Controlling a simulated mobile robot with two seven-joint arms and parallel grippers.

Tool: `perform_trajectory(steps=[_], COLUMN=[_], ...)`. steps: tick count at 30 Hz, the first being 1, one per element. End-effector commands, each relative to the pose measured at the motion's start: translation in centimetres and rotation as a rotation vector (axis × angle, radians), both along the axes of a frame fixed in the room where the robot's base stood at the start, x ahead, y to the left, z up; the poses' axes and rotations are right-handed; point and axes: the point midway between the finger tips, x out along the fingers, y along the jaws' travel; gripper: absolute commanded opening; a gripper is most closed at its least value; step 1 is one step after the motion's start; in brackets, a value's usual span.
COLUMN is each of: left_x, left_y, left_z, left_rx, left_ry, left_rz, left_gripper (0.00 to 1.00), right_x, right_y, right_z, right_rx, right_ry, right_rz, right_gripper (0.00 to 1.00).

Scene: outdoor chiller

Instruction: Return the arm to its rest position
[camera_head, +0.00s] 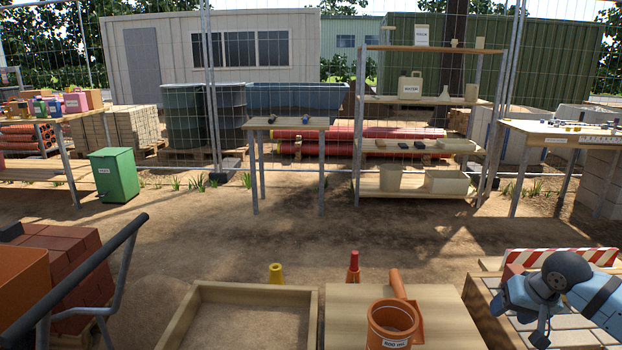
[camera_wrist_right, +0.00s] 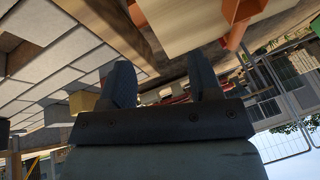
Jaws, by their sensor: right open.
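My right arm (camera_head: 598,300) comes in from the right edge of the head view, in blue and dark grey. It is bent low over a stack of pale paving blocks (camera_head: 572,336), to the right of a wooden table. The right gripper shows in the right wrist view (camera_wrist_right: 160,82), with its two dark fingers apart and nothing between them. In the head view its fingertips are hard to make out, near the lower edge. My left arm and left gripper are not in view.
An orange container (camera_head: 393,325) stands on the wooden table (camera_head: 345,310). A wooden tray (camera_head: 188,320) is left of it. A red-and-white barrier (camera_head: 520,256) stands behind the paving blocks. Open dirt ground (camera_head: 200,240) lies ahead, before a shelf rack (camera_head: 420,145) and a fence.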

Motion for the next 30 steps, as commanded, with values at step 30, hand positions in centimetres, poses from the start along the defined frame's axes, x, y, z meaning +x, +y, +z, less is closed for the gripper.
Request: perform_trajectory(steps=[30], left_x=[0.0], left_y=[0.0], left_z=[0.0], left_rx=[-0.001], left_ry=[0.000], left_rz=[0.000], left_gripper=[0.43], right_x=[-25.9], right_y=[20.2], right_z=[-3.8], right_rx=[-0.713], right_ry=[-1.405], right_rz=[1.293], right_gripper=[0.57])
